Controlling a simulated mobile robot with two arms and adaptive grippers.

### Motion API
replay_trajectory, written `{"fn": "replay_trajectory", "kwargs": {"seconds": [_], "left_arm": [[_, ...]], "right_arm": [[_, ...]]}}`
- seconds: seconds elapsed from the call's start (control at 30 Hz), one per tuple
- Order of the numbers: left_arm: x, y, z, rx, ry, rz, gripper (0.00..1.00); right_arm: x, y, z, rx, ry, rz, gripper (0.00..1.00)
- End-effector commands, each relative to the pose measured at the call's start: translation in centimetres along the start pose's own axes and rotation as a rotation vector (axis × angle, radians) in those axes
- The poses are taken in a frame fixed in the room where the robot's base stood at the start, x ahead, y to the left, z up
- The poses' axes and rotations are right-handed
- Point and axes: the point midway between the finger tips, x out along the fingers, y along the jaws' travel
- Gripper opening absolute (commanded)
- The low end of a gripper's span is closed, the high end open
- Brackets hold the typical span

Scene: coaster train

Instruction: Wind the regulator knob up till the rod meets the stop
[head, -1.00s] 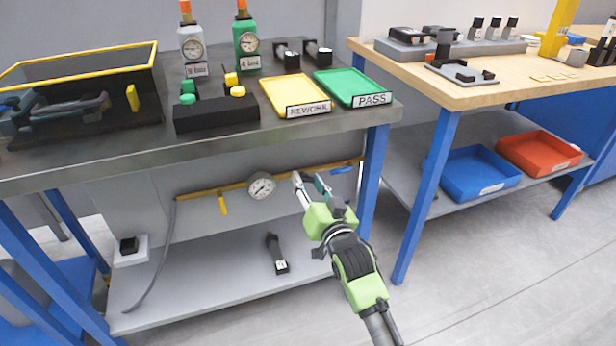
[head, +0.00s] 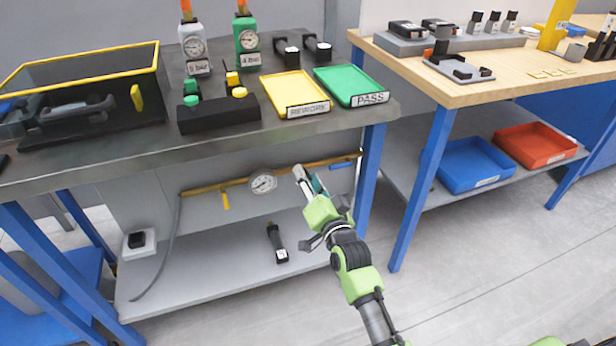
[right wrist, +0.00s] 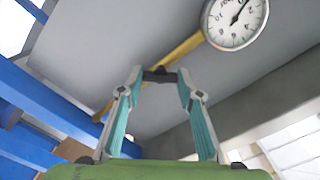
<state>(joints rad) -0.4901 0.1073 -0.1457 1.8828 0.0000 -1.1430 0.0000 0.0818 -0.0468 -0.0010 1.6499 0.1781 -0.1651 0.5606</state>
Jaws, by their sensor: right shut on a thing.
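My right gripper (head: 307,176) reaches under the left bench to the yellow pipe (head: 290,175), just right of a round white gauge (head: 263,182). In the right wrist view its two fingers (right wrist: 160,80) are shut on a small dark part (right wrist: 160,73), which I take for the regulator knob. In the head view the gripper hides this knob. The gauge (right wrist: 236,20) shows at the wrist view's top right with its needle pointing up and right. I cannot make out the rod or the stop. My left gripper is not in view.
A yellow lever (head: 226,201) hangs from the pipe on the left, and a blue handle (head: 341,165) sits at its right end. A black tool (head: 276,242) lies on the lower shelf (head: 215,270). The bench's blue leg (head: 369,165) stands close right of the gripper.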

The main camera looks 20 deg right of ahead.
Motion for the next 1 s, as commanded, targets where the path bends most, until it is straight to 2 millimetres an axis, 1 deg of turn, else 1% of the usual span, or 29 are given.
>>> {"fn": "replay_trajectory", "kwargs": {"seconds": [0.37,0.4,0.47,0.83,0.93,1.0], "left_arm": [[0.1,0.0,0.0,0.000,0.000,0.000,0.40],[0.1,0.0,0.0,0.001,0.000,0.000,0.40],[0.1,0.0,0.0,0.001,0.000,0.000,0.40],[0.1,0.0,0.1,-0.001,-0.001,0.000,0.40],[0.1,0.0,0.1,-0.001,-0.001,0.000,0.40],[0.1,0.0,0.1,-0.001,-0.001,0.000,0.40]], "right_arm": [[0.0,0.1,0.0,0.003,0.001,0.001,0.12],[0.0,0.1,0.0,0.003,0.001,0.001,0.36],[0.0,0.1,0.0,0.003,0.001,0.000,0.50],[-0.1,0.0,0.0,0.002,0.000,0.000,0.50],[-0.8,0.1,0.1,0.002,0.000,0.001,0.50],[-1.8,0.1,0.1,0.002,-0.001,0.001,0.50]]}}
